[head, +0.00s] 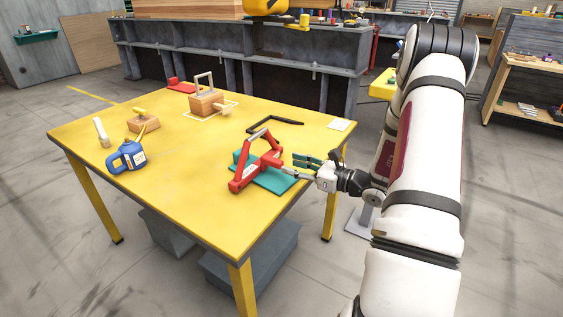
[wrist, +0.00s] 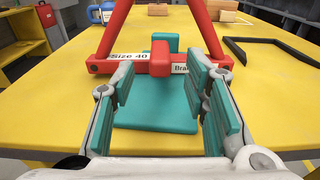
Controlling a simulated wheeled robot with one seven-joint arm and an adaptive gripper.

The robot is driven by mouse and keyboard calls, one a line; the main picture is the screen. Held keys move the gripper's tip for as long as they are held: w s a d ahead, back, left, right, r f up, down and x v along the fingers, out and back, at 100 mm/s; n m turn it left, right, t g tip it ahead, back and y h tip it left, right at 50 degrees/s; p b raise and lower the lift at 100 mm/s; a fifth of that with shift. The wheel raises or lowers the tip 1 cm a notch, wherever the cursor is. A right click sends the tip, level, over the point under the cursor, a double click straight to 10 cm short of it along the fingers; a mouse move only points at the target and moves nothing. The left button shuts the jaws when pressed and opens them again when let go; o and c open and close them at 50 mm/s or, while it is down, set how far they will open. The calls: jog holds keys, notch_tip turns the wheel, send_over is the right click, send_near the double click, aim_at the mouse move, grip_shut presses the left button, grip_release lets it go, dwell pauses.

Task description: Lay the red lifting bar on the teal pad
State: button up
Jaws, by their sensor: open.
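The red lifting bar (head: 257,174) is a red frame with two legs rising from a crossbar with white labels. In the wrist view its crossbar (wrist: 160,58) spans just ahead of my fingertips, its middle block in line with the gap between them. The teal pad (head: 276,181) lies under it on the yellow table, and shows below the crossbar in the wrist view (wrist: 157,118). The crossbar appears to rest over the pad; exact contact cannot be told. My gripper (head: 297,166) is open, with teal finger pads on either side of the gap, and holds nothing (wrist: 162,82).
A black angled bar (head: 275,126) lies behind the red bar. A wooden block with a handle (head: 206,104), a blue jug (head: 127,156), a small wooden block (head: 143,124) and a brush-like item (head: 101,132) stand further left. The front left table top is clear.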

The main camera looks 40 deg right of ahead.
jog(key=v, duration=0.4)
jog(key=s+a+r+n+g+y, duration=0.2)
jog(key=s+a+r+n+g, duration=0.15)
jog(key=a+n, duration=0.4)
jog(key=s+a+r+n+g+y, duration=0.2)
jog(key=a+r+n+g, duration=0.25)
jog(key=a, duration=0.65)
jog(key=s+a+r+n+g+y, duration=0.1)
jog(key=s+a+r+n+g, duration=0.1)
jog(key=a+r+n+g, duration=0.5)
jog(key=s+a+n+g+h, duration=0.1)
jog(key=s+a+n+h, duration=0.5)
jog(key=s, duration=0.5)
jog(key=s+d+r+n+t+h, duration=0.1)
jog(key=s+d+n+t+h, duration=0.1)
jog(key=s+n, duration=0.5)
jog(key=shift+s+d+h, duration=0.7)
jog(key=shift+s+h, duration=0.2)
jog(key=shift+h, duration=0.5)
